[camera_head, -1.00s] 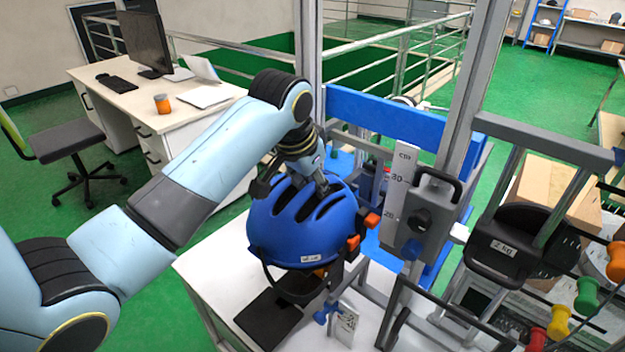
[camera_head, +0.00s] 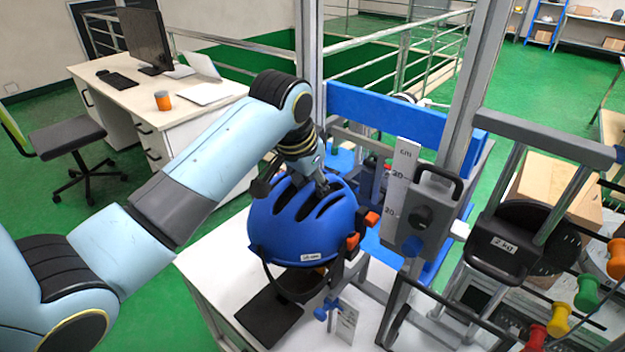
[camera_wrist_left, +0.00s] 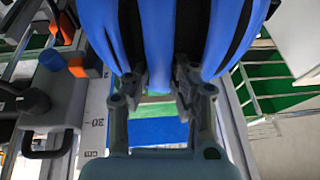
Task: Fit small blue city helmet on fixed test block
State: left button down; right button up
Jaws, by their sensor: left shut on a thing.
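The blue helmet (camera_head: 303,225) with long dark vents is in the middle of the head view, its strap hanging below in front. My left gripper (camera_head: 318,186) is at its top, shut on a rib of the shell between vents. In the left wrist view the fingers (camera_wrist_left: 158,85) press on both sides of a blue rib of the helmet (camera_wrist_left: 158,40). The test block is not clearly seen; the helmet hides what is beneath it, and I cannot tell whether the helmet rests on it. My right gripper is not in view.
A height scale (camera_head: 399,190) and a grey clamp box (camera_head: 425,215) stand just right of the helmet. Orange knobs (camera_head: 371,219) are close to its right side. A 2 kg weight (camera_head: 500,248) hangs further right. A black pad (camera_head: 268,318) lies on the white table (camera_head: 215,268).

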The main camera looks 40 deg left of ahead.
pick_arm(q)
jog(key=c, duration=1.1)
grip_release()
jog(key=shift+o, duration=0.2)
jog(key=c, duration=0.4)
jog(key=shift+o, duration=0.2)
jog(key=shift+r, duration=0.25)
jog(key=shift+r, duration=0.8)
